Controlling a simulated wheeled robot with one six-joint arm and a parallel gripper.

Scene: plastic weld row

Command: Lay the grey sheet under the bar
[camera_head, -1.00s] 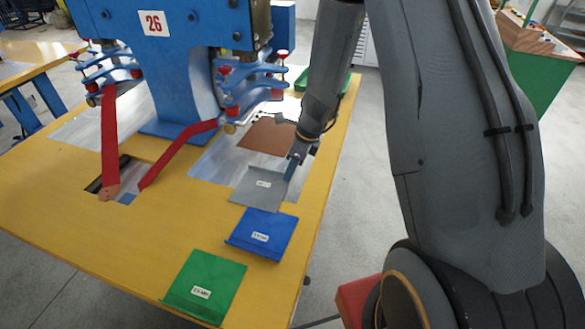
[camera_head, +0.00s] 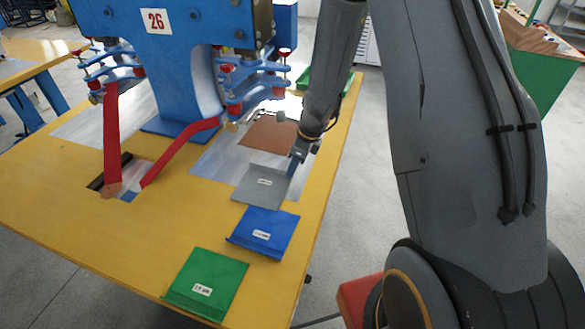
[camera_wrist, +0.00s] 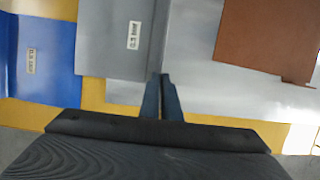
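The grey sheet (camera_head: 250,187) lies at the right side of the yellow table, with a small white label. It also shows in the wrist view (camera_wrist: 105,42), left of my fingertips. My gripper (camera_head: 294,163) is at its right-hand edge, near the far corner. In the wrist view my fingers (camera_wrist: 161,80) are together at the sheet's edge and look shut on it. Any lift of the sheet off the table cannot be told. The blue press (camera_head: 155,50), marked 26, stands behind at the left. I cannot tell which of its parts is the bar.
A blue sheet (camera_head: 277,238) and a green sheet (camera_head: 222,268) lie nearer on the yellow table (camera_head: 100,245). A brown sheet (camera_head: 265,135) lies beyond the grey one on a pale metal plate (camera_head: 212,165). Two red arms slope down at the left.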

